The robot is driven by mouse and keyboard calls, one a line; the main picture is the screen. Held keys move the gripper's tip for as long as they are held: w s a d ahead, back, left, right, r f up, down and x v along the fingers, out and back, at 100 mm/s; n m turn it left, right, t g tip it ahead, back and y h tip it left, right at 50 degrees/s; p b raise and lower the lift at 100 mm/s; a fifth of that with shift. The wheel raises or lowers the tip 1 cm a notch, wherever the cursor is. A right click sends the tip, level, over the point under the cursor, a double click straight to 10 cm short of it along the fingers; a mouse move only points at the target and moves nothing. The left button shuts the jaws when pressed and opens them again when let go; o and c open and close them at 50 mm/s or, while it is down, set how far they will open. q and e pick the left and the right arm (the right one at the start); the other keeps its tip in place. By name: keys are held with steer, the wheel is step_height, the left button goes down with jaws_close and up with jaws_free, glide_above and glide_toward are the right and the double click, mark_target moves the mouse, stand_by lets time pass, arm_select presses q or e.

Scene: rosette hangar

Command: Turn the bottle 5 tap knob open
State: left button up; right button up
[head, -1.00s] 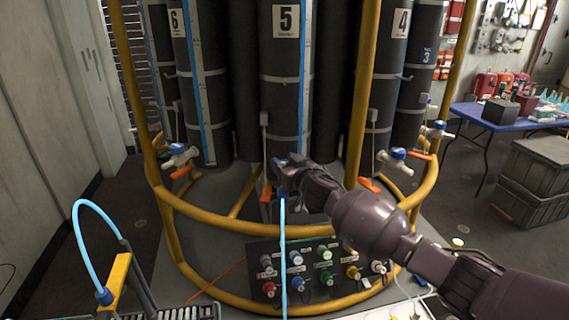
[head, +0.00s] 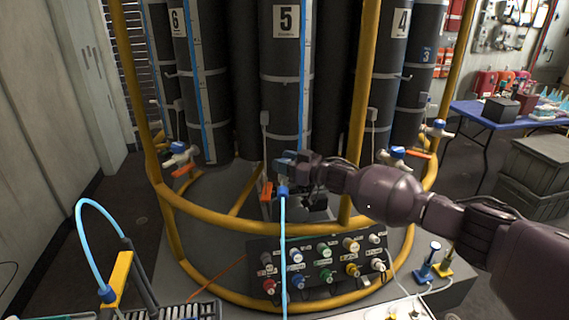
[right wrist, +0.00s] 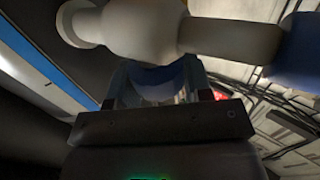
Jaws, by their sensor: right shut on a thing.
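Bottle 5 (head: 286,60) is the tall black cylinder with a "5" label in the middle of the rack. Its tap is at its foot, mostly hidden by my right gripper (head: 287,160) in the head view. In the right wrist view the white tap body (right wrist: 150,22) crosses the top. Below it, my right gripper (right wrist: 163,88) is shut on the blue tap knob (right wrist: 166,76), which sits between the fingers. A light blue hose (head: 284,250) hangs from a blue connector (head: 283,191) below the tap. My left gripper is out of view.
A yellow tube frame (head: 230,218) rings the bottles in front of the tap. A panel of coloured connectors (head: 308,290) stands below. Bottles 6 (head: 200,80) and 4 (head: 388,70) flank bottle 5, with their own blue-knobbed taps. A blue table (head: 478,118) stands at the right.

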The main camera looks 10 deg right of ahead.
steer(key=shift+n+g+y, duration=0.3)
steer(key=o, duration=0.9)
steer(key=v, duration=1.1)
steer(key=shift+p, duration=0.4)
steer(key=shift+w, duration=0.1)
